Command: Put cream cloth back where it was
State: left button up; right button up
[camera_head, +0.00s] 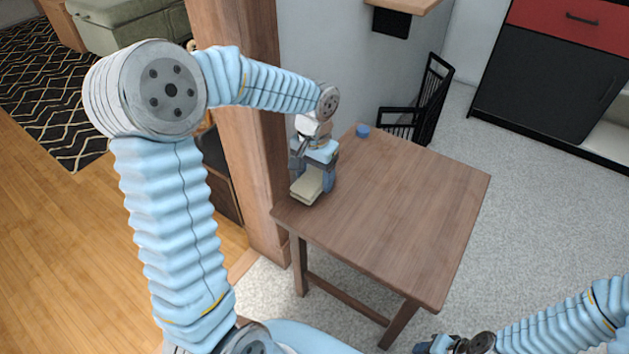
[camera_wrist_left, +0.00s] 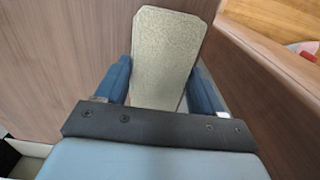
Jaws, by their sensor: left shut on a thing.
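The cream cloth (camera_head: 307,189) is a small, flat, folded-looking piece at the left corner of the brown wooden table (camera_head: 400,215). My left gripper (camera_head: 313,180) is shut on it, with the fingers pointing down. In the left wrist view the cream cloth (camera_wrist_left: 165,58) stands out between the two blue fingers (camera_wrist_left: 160,85), over the wood. I cannot tell whether the cloth touches the tabletop. My right gripper (camera_head: 437,345) is at the bottom edge of the head view, apart from the table, and its fingers are not clear.
A small blue object (camera_head: 363,131) sits at the table's far edge. A wooden post (camera_head: 240,120) stands close to the table's left side. A black rack (camera_head: 425,105) is behind the table. Most of the tabletop is bare. A red and black cabinet (camera_head: 550,80) stands at the back right.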

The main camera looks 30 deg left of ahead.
aim_at(315, 176)
pick_arm(q)
jog(key=shift+f, duration=1.05)
jog(key=shift+f, duration=0.1)
jog(key=o, duration=0.9)
jog(key=shift+f, duration=0.1)
jog(key=shift+o, duration=0.2)
jog(key=shift+r, duration=0.35)
notch_tip(315, 176, up, 12)
jog(key=p, duration=0.1)
jog(key=shift+f, duration=0.15)
